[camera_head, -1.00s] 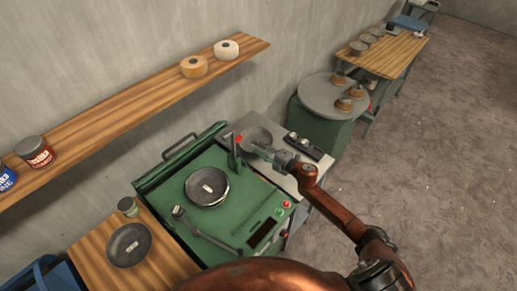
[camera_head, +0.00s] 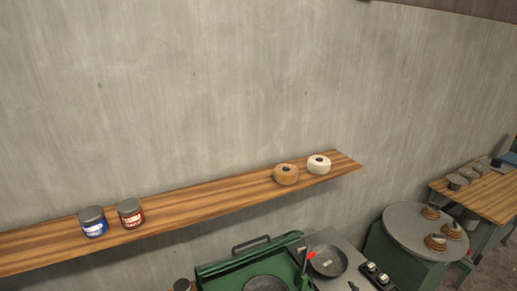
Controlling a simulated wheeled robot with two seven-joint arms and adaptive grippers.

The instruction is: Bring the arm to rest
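Neither of my grippers shows in the head view now, and no part of my arms can be made out with certainty. The green machine (camera_head: 232,267) is at the bottom of the view, cut off by the lower edge. A dark round bowl (camera_head: 265,284) on it is only partly visible. A second dark bowl (camera_head: 328,261) sits on the grey surface to the right of the machine, next to a small red part.
A wooden shelf (camera_head: 190,211) on the wall holds a blue can (camera_head: 93,222), a red can (camera_head: 131,213), a tan roll (camera_head: 286,174) and a white roll (camera_head: 319,164). A round grey-topped stand (camera_head: 410,232) and a wooden table (camera_head: 485,190) are at right.

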